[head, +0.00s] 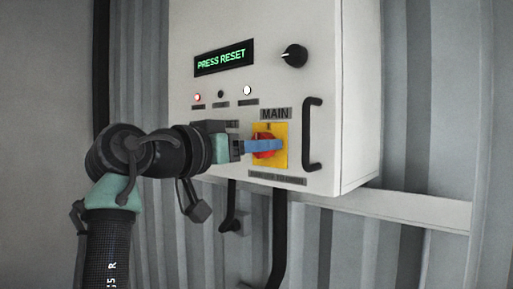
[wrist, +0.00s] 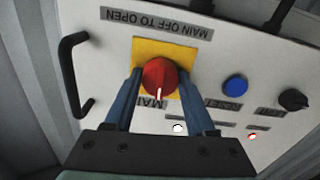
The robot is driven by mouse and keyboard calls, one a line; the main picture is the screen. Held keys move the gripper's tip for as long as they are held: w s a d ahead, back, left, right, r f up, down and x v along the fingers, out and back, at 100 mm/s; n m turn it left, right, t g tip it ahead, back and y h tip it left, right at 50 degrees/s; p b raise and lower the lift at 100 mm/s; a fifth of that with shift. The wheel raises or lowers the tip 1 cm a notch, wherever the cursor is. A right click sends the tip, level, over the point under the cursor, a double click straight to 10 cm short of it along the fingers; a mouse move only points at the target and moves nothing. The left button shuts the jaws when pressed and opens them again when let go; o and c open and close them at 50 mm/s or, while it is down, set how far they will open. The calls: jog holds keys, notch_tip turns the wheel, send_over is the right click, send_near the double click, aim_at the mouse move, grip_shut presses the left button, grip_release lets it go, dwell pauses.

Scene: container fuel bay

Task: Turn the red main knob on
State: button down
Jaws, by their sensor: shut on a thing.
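The red main knob (head: 266,147) sits on a yellow square plate (head: 280,131) on the front of the white control box, under the label MAIN. In the wrist view the red knob (wrist: 158,78) shows between the two blue fingers, with a white mark on it. My gripper (head: 262,147) reaches in from the left at the knob, and its fingers are shut on the knob, one on each side; it also shows in the wrist view (wrist: 157,95). In the head view the fingers hide part of the knob.
The box's green display (head: 222,57) reads PRESS RESET. A black selector knob (head: 294,56) is at the upper right. A black handle (head: 312,134) stands out right of the plate. A blue button (wrist: 235,87) shows in the wrist view. A red lamp (head: 197,97) and a white lamp (head: 247,90) look lit.

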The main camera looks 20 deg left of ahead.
jog(key=shift+m, duration=0.7)
jog(key=shift+c, duration=1.1)
grip_release()
jog(key=b+v, duration=0.5)
jog(key=v, duration=0.8)
